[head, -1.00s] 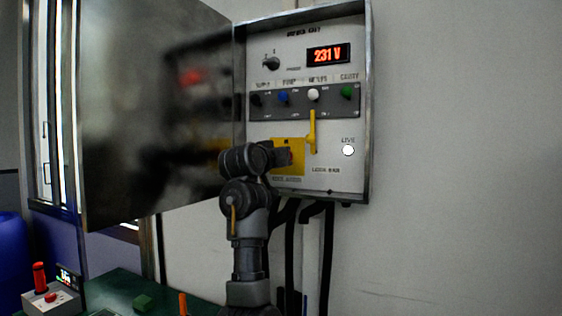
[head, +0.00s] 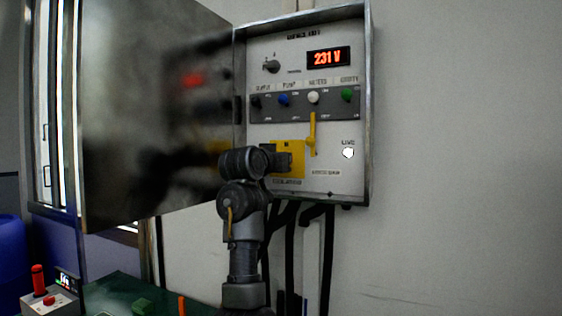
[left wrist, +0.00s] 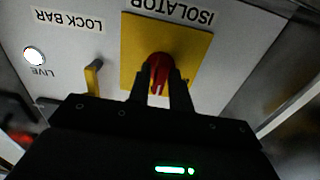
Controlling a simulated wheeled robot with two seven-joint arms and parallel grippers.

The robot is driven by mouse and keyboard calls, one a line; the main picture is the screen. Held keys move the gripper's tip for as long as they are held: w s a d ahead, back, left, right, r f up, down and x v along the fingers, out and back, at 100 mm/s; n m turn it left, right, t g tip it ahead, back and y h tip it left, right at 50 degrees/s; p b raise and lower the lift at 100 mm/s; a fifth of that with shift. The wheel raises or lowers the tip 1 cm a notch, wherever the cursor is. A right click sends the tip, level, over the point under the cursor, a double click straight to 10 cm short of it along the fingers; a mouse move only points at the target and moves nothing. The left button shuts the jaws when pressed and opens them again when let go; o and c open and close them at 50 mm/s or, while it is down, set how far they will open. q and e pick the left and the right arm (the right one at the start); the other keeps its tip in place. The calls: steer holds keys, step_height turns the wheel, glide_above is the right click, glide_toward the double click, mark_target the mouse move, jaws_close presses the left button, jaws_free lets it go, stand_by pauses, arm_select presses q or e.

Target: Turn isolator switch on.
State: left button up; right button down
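The isolator switch is a red rotary knob on a yellow plate (head: 290,170) low in the open grey panel. In the left wrist view, which shows the panel upside down, the red knob (left wrist: 158,74) sits on its yellow plate (left wrist: 194,50) below the word ISOLATOR. My left gripper (head: 283,160) reaches the plate and hides the knob in the head view. In the left wrist view its two dark fingers (left wrist: 161,88) lie close on both sides of the knob's grip and appear shut on it. My right gripper is out of view.
A yellow lock bar lever (head: 312,133) hangs right of the plate. A round LIVE lamp (head: 348,153) glows white. The display (head: 328,56) reads 231 V. The panel door (head: 150,110) stands open to the left. Cables (head: 290,240) run below the box.

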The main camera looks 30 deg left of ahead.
arm_select(q)
steer(key=shift+o, duration=1.1)
